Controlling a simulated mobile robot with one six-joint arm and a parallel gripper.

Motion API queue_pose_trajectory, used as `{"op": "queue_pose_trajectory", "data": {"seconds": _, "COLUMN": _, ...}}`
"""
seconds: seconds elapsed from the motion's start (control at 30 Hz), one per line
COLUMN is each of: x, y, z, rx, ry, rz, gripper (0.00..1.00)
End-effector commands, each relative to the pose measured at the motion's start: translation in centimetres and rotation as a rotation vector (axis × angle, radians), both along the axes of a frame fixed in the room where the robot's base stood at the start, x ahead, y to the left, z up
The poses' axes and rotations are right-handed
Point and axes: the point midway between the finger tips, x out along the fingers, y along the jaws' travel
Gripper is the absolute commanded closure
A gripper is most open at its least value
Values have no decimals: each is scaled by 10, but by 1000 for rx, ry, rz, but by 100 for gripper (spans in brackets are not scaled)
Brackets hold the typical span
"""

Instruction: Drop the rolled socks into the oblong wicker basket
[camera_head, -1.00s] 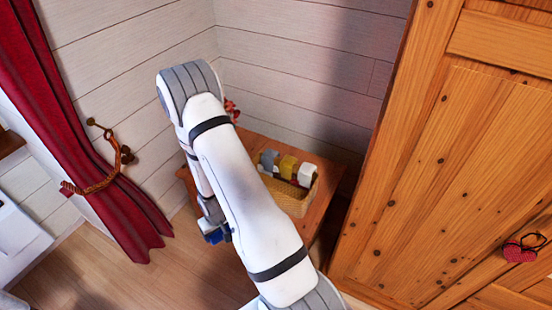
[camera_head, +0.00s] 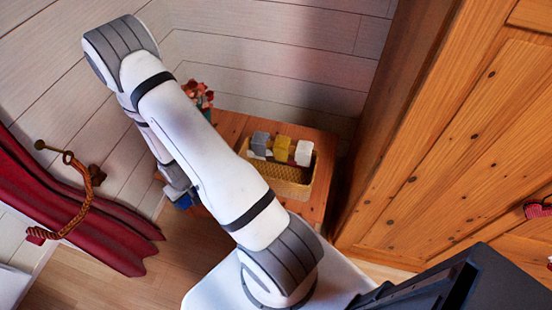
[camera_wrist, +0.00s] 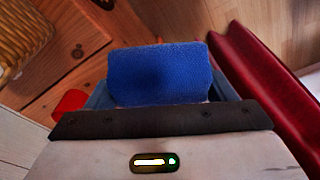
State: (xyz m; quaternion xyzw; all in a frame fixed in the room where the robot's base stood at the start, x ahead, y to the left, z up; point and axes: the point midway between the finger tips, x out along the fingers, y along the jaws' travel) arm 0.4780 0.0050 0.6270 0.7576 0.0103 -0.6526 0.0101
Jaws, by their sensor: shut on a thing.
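The rolled socks are a blue, fuzzy bundle (camera_wrist: 160,75) in the wrist view, held between the fingers of my gripper (camera_wrist: 158,92). In the head view only a small blue patch of the socks (camera_head: 183,202) shows below my arm, left of the wooden table. The oblong wicker basket (camera_head: 292,190) stands on that table, to the right of my arm. It holds several upright items in grey, yellow and white. Part of the basket's weave also shows at the top left of the wrist view (camera_wrist: 22,35). My gripper is apart from the basket.
A tall wooden wardrobe (camera_head: 450,150) rises on the right. A red curtain (camera_head: 85,225) with a rope tieback hangs at the left.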

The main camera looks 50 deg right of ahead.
Motion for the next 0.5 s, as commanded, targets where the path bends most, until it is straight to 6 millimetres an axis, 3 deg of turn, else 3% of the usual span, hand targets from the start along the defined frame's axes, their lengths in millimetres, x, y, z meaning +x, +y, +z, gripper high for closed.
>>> {"op": "queue_pose_trajectory", "data": {"seconds": 0.27, "x": 3, "y": -11, "z": -1, "rx": 0, "ry": -2, "rz": -26, "gripper": 49}}
{"op": "queue_pose_trajectory", "data": {"seconds": 0.37, "x": 10, "y": -28, "z": -4, "rx": -1, "ry": -5, "rz": -62, "gripper": 49}}
{"op": "queue_pose_trajectory", "data": {"seconds": 0.5, "x": 24, "y": -72, "z": -4, "rx": -3, "ry": -10, "rz": -149, "gripper": 49}}
